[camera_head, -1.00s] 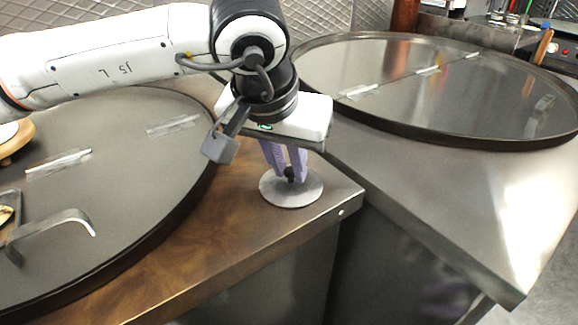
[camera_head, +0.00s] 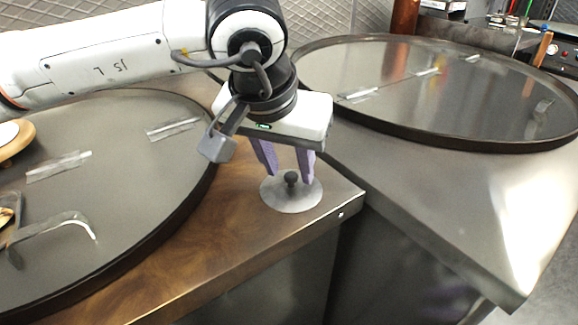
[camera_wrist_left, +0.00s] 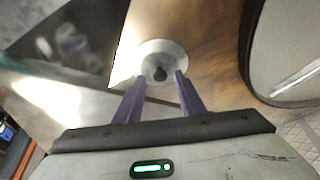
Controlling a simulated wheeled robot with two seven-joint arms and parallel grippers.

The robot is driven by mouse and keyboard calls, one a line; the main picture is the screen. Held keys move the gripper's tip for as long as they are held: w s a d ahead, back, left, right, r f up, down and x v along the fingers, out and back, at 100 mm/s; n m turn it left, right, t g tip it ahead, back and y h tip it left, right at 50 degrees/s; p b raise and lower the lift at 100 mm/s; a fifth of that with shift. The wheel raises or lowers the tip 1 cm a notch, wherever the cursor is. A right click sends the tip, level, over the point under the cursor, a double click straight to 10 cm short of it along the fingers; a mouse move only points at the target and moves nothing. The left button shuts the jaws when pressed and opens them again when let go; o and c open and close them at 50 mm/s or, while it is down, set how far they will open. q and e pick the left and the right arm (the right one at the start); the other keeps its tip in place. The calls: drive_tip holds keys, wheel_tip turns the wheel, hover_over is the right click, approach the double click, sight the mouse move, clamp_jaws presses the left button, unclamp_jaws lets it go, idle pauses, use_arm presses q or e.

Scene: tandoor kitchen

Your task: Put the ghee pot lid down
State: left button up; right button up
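The ghee pot lid (camera_head: 292,203) is a round grey metal disc with a dark knob. It lies flat on the brown counter near the counter's front right corner. My left gripper (camera_head: 290,176) is open just above the lid, with its purple fingers apart on either side of the knob and not touching it. In the left wrist view the lid (camera_wrist_left: 150,52) shows beyond the open fingertips (camera_wrist_left: 159,75), the knob between them. My right gripper is not in view.
A large round dark-rimmed cover (camera_head: 120,200) lies left of the lid, with flat handles on it. Another large round cover (camera_head: 450,95) lies on the metal counter at the right. The wooden counter's front edge (camera_head: 250,248) is close to the lid.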

use_arm(q)
drive_tip(key=v, duration=1.1)
drive_tip(key=shift+p, duration=0.35)
